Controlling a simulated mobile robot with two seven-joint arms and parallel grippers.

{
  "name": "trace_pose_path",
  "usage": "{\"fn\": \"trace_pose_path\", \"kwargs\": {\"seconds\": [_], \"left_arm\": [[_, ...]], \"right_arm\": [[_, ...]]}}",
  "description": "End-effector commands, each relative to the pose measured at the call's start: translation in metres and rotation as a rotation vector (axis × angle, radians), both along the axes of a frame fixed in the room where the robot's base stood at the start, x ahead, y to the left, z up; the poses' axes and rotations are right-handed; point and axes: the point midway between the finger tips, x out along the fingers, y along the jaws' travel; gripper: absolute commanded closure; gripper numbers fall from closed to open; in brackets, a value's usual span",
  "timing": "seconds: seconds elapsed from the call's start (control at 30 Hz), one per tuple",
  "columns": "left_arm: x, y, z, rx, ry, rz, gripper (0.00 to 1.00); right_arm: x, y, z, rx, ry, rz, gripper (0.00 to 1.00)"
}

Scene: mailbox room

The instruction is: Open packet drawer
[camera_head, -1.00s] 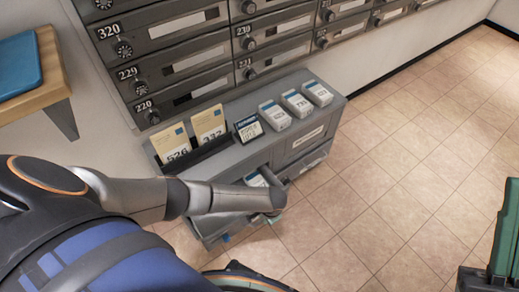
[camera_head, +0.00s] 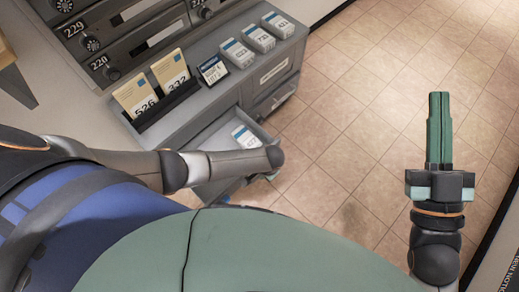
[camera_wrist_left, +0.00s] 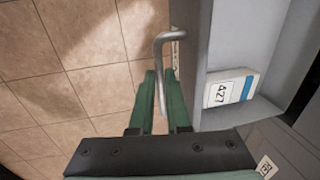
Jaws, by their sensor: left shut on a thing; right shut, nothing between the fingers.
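The grey packet drawer (camera_head: 255,118) under the cabinet top stands pulled out, with a white and blue packet (camera_head: 244,137) lying inside. In the left wrist view the packet (camera_wrist_left: 230,91) reads 427, and the drawer's metal handle (camera_wrist_left: 158,50) runs between my green fingers. My left gripper (camera_wrist_left: 160,82) is shut on that handle. In the head view my left forearm covers the drawer front and most of that gripper. My right gripper (camera_head: 439,110) is shut and empty, over the floor at the right.
The grey cabinet (camera_head: 265,75) carries yellow cards (camera_head: 170,70), a small dark display (camera_head: 212,70) and several white-blue packets (camera_head: 238,52) on top. A second drawer front is closed beside the open one. Mailboxes (camera_head: 120,30) line the wall. Tiled floor (camera_head: 345,100) is clear to the right.

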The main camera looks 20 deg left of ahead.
Motion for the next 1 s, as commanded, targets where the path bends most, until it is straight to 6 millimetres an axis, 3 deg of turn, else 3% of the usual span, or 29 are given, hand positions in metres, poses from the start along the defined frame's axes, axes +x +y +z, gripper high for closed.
{"fn": "trace_pose_path", "kwargs": {"seconds": [0.07, 0.1, 0.37, 0.77, 1.0], "left_arm": [[0.0, 0.0, 0.0, -0.001, 0.0, 0.0, 1.0], [0.0, 0.0, 0.0, -0.001, 0.0, 0.0, 0.84], [0.0, 0.0, 0.0, -0.001, -0.001, 0.0, 0.55], [0.0, -0.001, 0.004, -0.001, -0.001, 0.0, 0.55], [-0.001, -0.003, 0.02, -0.002, 0.0, 0.0, 0.55]], "right_arm": [[0.0, 0.0, 0.0, 0.0, 0.0, 0.0, 1.0], [0.0, 0.0, 0.0, 0.0, 0.0, 0.0, 1.0], [0.0, 0.0, 0.0, 0.001, -0.001, 0.001, 1.0], [0.002, -0.001, -0.001, 0.003, 0.021, -0.002, 1.0], [0.018, -0.006, -0.059, 0.0, 0.266, -0.042, 1.0]]}}
